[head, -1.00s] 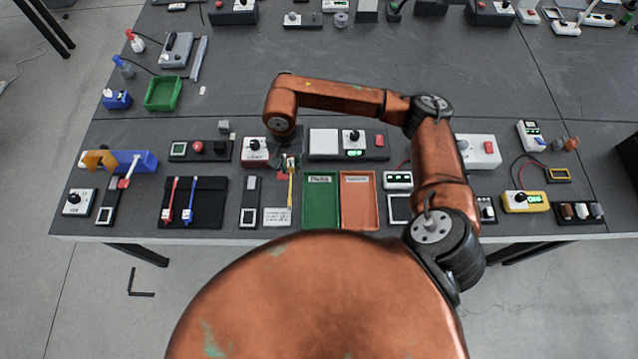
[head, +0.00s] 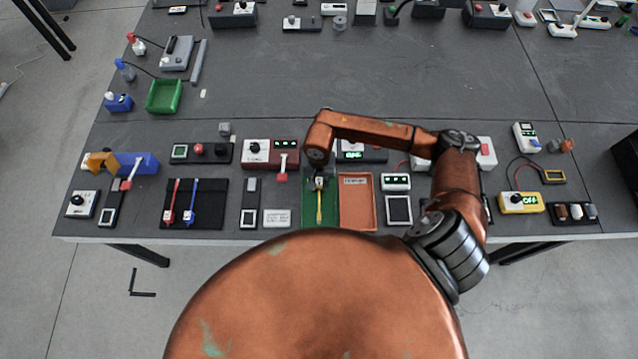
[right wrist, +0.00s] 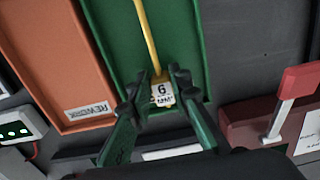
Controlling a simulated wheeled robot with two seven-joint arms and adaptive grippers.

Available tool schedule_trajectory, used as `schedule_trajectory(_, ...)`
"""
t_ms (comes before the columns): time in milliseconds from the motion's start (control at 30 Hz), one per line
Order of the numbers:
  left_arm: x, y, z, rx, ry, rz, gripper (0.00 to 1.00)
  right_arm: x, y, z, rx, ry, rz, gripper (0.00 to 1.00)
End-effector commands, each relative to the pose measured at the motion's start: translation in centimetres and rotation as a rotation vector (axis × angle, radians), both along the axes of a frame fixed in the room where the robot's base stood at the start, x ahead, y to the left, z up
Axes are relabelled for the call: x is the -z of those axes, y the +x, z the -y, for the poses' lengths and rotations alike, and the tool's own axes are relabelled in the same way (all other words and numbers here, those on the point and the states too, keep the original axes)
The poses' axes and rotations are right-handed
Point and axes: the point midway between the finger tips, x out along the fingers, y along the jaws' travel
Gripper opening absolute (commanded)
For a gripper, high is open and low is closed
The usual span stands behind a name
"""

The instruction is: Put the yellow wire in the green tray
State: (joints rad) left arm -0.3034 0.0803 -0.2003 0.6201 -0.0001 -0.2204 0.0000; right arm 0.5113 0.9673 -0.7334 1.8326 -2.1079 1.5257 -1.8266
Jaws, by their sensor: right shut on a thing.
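The yellow wire (head: 319,206) has a white tag reading 6 and hangs from my right gripper (head: 319,180). In the right wrist view the gripper (right wrist: 160,95) is shut on the tagged end of the yellow wire (right wrist: 148,38). The green tray (head: 307,213) lies below the wire; in the right wrist view the green tray (right wrist: 185,45) is directly behind it. I cannot tell whether the wire touches the tray floor. My left gripper is out of view.
An orange tray (head: 357,215) labelled REWORK (right wrist: 87,110) adjoins the green tray on the right. A dark red device with a lever (head: 283,165) stands left of the gripper. Another green bin (head: 164,96) is at the back left. Several devices line the table's front.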

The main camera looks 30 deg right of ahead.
Motion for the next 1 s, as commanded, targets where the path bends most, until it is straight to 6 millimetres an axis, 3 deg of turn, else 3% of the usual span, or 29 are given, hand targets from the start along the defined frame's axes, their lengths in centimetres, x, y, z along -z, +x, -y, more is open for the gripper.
schedule_trajectory(300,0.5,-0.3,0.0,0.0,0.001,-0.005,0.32,0.4,0.0,0.0,-0.001,0.0,0.0,0.0)
schedule_trajectory(333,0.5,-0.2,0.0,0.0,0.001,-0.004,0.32,0.3,0.0,0.0,0.0,0.0,0.0,0.19)
schedule_trajectory(567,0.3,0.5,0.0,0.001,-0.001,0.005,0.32,0.2,0.0,0.0,0.0,0.0,0.0,0.35)
schedule_trajectory(867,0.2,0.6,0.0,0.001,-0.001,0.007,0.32,0.1,0.0,-0.1,0.0,0.001,0.001,0.36)
schedule_trajectory(1000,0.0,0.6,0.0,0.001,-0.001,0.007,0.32,-0.9,0.2,0.0,-0.001,0.001,0.004,0.36)
